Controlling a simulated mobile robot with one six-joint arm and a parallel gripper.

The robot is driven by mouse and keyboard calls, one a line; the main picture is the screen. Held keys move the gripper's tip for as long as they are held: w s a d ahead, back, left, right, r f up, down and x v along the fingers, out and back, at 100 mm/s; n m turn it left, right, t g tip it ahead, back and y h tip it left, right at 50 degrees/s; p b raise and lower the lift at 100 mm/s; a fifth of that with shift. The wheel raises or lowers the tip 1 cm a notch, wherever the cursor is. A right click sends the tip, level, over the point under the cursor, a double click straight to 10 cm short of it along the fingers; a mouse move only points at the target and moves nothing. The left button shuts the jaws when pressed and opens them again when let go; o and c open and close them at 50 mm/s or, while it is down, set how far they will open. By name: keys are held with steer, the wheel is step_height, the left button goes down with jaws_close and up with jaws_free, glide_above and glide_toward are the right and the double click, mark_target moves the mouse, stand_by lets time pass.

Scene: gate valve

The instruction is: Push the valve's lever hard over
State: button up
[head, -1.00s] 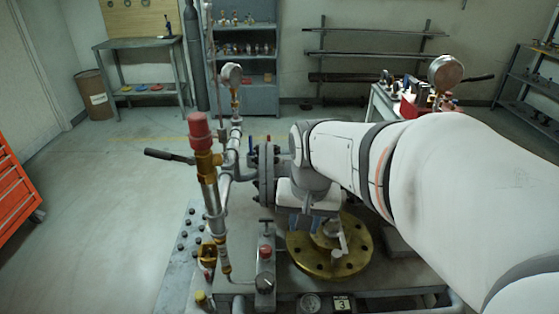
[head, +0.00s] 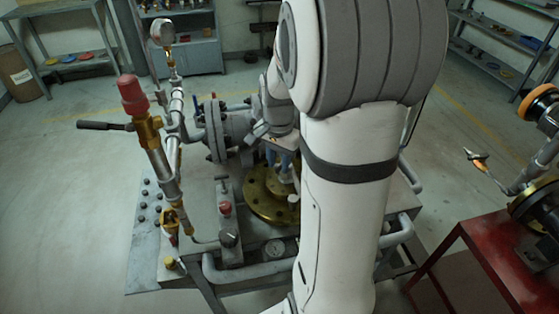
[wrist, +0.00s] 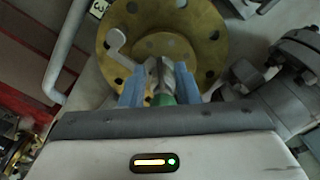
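The valve's brass flange (head: 262,205) lies flat on the bench beneath my arm; it also fills the top of the wrist view (wrist: 205,28). A short pale lever with a rounded end (wrist: 117,45) stands over the flange, left of my fingers, and its end shows in the head view (head: 293,198). My gripper (wrist: 160,85) has blue fingers spread apart, pointing at the flange centre. A grey metal part (wrist: 170,72) shows between them, with something green nearer the palm. I cannot tell whether the fingers touch it. My arm hides much of the flange's right side in the head view.
A red-capped relief valve (head: 133,95) with a black handle (head: 103,126) rises left of the gripper. Grey flanged pipe (head: 225,125) stands behind it. A gauge (head: 162,33) is farther back. A red table (head: 480,265) with pipe fittings is at right. The floor at left is clear.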

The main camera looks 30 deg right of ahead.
steer(key=shift+f, duration=0.3)
jaws_close()
stand_by(0.3)
steer(key=shift+w+a+m, duration=0.1)
steer(key=shift+m, duration=0.4)
jaws_free()
